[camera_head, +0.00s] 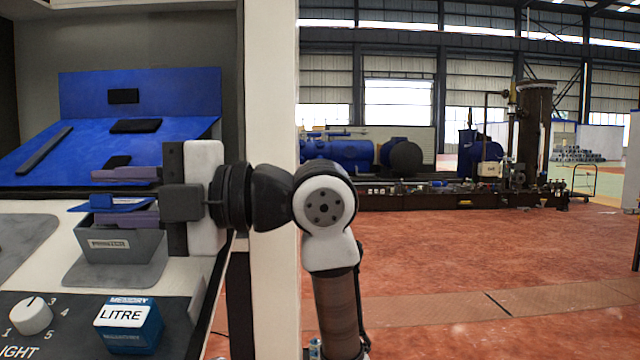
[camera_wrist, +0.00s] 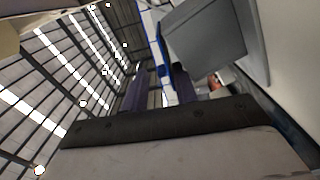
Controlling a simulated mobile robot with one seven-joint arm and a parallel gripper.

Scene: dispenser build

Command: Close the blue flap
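A small blue flap (camera_head: 122,204) sits at the top of a grey box (camera_head: 115,243) on the front of the dispenser. It looks raised, standing out roughly level above the box. My gripper (camera_head: 98,196) points left, with one purple finger above the flap and the other at or below its level. The fingers are apart. In the wrist view, my gripper (camera_wrist: 160,78) has a gap between its fingers, with a thin blue edge, likely the flap (camera_wrist: 163,70), between them. The grey box (camera_wrist: 207,38) is beside it. Contact cannot be told.
A large sloping blue panel (camera_head: 60,155) with dark bars lies behind the box. A knob (camera_head: 31,316) and a blue block marked LITRE (camera_head: 128,328) are below. A pale upright post (camera_head: 270,60) stands right of the dispenser. The hall floor to the right is open.

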